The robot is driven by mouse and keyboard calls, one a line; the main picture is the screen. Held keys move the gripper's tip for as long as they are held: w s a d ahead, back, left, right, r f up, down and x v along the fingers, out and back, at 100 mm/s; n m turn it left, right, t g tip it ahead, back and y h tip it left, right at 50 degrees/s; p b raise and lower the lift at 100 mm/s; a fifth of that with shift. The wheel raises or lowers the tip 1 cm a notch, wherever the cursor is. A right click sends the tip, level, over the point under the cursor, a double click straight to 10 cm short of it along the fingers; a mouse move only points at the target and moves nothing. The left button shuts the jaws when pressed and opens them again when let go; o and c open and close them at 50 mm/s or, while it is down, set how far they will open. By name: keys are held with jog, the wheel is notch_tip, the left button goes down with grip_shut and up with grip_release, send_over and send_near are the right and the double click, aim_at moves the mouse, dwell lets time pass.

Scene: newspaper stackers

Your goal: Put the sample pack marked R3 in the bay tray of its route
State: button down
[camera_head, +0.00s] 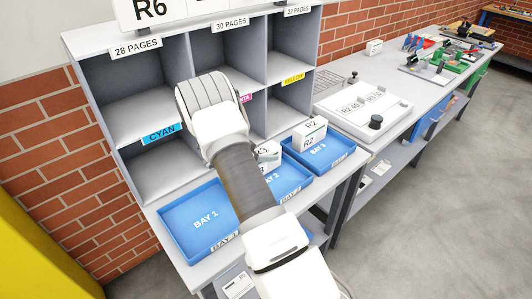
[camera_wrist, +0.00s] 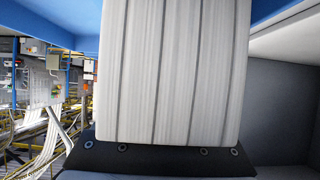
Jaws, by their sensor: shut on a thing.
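My gripper (camera_head: 205,92) is raised in front of the left and middle upper compartments of the shelf. A pale ribbed part with a dark bolted base fills the middle of the wrist view (camera_wrist: 172,75); it looks like part of my gripper. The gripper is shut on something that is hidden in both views. A white pack (camera_head: 268,152), its mark reading like R3, stands at the back of the BAY 2 tray (camera_head: 303,181), partly behind my arm. A white pack marked R2 (camera_head: 309,132) stands in the BAY 3 tray (camera_head: 336,162). The BAY 1 tray (camera_head: 180,222) looks empty where visible.
The grey shelf (camera_head: 90,85) has several compartments, with CYAN (camera_head: 161,133) and other coloured labels. A board with an R6 sign (camera_head: 150,8) stands on top. A white board with knobs (camera_head: 340,105) lies on the bench to the right. Open floor is at the right.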

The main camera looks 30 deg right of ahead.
jog(key=shift+f, duration=0.1)
jog(key=shift+c, duration=0.4)
grip_release()
jog(key=shift+a+r, duration=0.2)
jog(key=shift+r, duration=0.05)
jog(key=v, duration=1.1)
jog(key=shift+a+b, duration=0.25)
jog(key=shift+b, duration=0.05)
jog(key=shift+s, duration=0.15)
